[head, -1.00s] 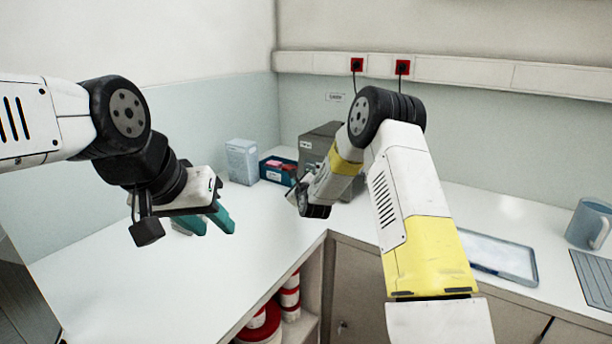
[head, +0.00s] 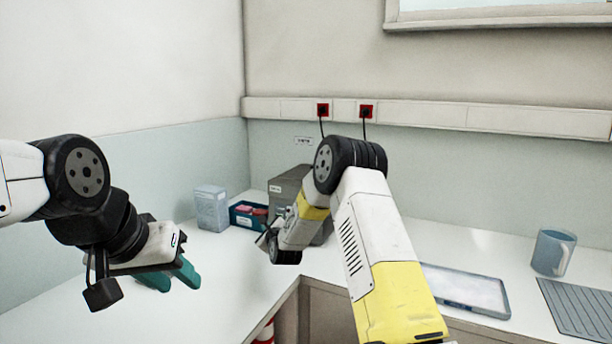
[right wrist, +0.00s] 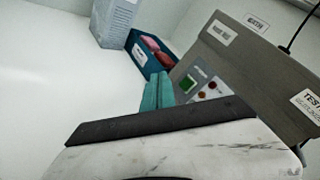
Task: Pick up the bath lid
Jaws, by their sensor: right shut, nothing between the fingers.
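A grey box-shaped bath (head: 288,187) stands at the back of the counter, with labels, a green switch and red knobs on its front in the right wrist view (right wrist: 197,82). Its grey top (right wrist: 262,62) looks like the bath lid and appears to rest on it; I cannot make out a separate handle. My left gripper (head: 170,277) is open and empty above the left counter, well away from the bath.
A blue bin with red packets (head: 248,215) and a pale blue-grey carton (head: 211,208) stand left of the bath. The left counter (head: 225,282) is largely clear.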

